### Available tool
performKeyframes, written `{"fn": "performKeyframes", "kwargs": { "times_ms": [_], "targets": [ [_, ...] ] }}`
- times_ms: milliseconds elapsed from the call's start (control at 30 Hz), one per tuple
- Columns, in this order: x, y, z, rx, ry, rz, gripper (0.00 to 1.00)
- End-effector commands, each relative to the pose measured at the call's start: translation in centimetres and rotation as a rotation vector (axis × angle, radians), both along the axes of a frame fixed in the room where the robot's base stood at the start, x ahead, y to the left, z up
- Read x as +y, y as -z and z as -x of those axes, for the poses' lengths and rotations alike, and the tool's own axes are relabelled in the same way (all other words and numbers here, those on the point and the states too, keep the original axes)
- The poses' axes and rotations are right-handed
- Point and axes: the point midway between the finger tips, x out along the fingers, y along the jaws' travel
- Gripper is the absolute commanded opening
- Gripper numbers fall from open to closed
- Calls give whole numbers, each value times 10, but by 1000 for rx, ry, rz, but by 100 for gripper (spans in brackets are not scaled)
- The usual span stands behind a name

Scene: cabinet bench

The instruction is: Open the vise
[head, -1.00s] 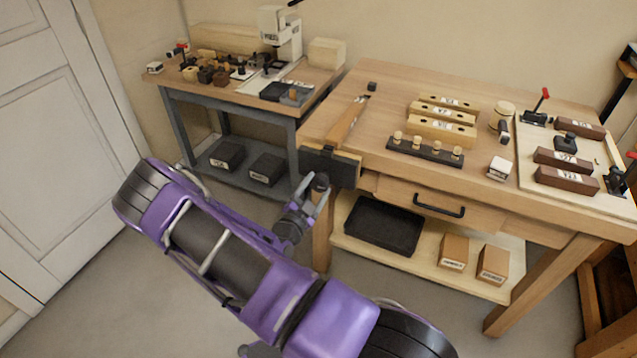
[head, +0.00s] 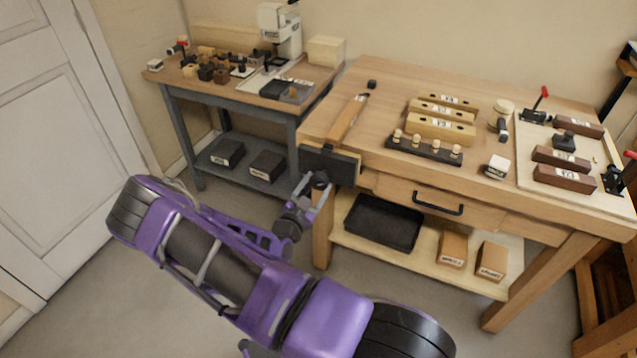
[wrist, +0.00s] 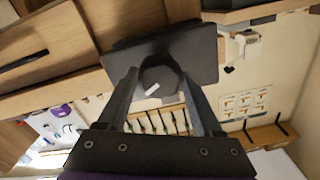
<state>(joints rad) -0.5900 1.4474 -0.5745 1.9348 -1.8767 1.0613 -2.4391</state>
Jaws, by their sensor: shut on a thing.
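The vise (head: 343,165) is a dark jaw block mounted at the left front corner of the wooden workbench. It also shows in the wrist view as a dark plate (wrist: 205,55). A round dark knob (wrist: 158,80) with a small white mark sticks out from its front face. My gripper (head: 319,188) is at the front of the vise. In the wrist view, my gripper (wrist: 160,72) has one finger on each side of the knob and is shut on it. The fingers hide part of the plate's lower edge.
A board (head: 347,118) lies on the bench behind the vise. The bench drawer (head: 440,205) with its black handle and a lower shelf with a black tray (head: 383,222) are to the right. A grey side table (head: 290,118) stands behind at left. The floor at left is clear.

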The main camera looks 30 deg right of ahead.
Motion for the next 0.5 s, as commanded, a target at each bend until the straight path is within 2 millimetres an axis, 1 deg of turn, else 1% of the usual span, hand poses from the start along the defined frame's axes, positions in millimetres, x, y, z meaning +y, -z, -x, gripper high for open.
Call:
{"fn": "performKeyframes", "kwargs": {
  "times_ms": [300, 500],
  "targets": [
    [2, 0, 0, 200, -2, 155, 18],
    [1, 0, 1, 214, 0, 166, 18]
  ]
}}
